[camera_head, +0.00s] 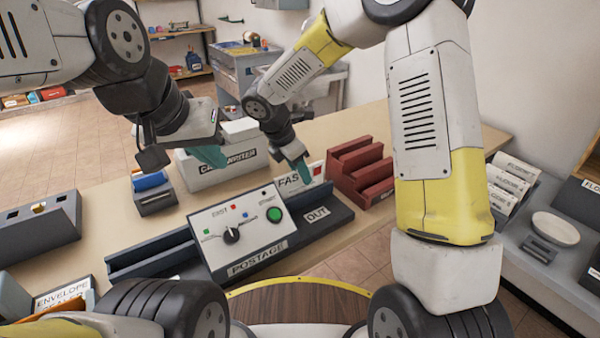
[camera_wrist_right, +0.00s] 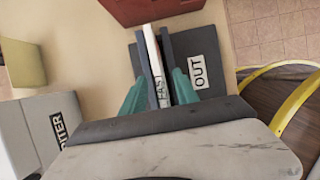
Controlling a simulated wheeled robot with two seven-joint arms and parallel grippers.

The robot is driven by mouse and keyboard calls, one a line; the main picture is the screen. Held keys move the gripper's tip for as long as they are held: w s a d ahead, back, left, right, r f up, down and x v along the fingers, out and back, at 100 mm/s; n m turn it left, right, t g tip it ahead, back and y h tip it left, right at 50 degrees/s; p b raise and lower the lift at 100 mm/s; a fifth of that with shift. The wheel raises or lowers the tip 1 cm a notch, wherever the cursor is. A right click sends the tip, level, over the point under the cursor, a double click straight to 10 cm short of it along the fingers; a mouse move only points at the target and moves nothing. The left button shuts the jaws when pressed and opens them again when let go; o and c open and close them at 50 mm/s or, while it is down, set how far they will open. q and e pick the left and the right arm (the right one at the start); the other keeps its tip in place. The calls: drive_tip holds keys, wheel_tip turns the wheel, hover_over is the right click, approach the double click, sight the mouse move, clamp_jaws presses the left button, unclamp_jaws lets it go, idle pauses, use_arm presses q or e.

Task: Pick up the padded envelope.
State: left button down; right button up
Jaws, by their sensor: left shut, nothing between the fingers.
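A white upright slab marked FAS, with a red square (camera_head: 317,172), stands at the OUT tray (camera_head: 335,222). It may be the padded envelope, but I cannot tell for sure. The wrist view shows the slab (camera_wrist_right: 152,60) edge-on between two dark plates. My right gripper (camera_head: 302,176) is above the tray. Its teal fingers (camera_wrist_right: 160,78) are apart, one on each side of the slab and plates. My left gripper (camera_head: 212,156) is shut and empty over the pale box.
The postage machine (camera_head: 238,228) with a green button is left of the OUT tray. A dark red stepped rack (camera_head: 358,172) stands behind the tray. A pale lettered box (camera_head: 205,176) and a blue-topped block (camera_head: 152,192) stand further left. Bare counter shows at left.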

drive_tip(key=shift+f, duration=0.3)
idle(0.5)
clamp_jaws()
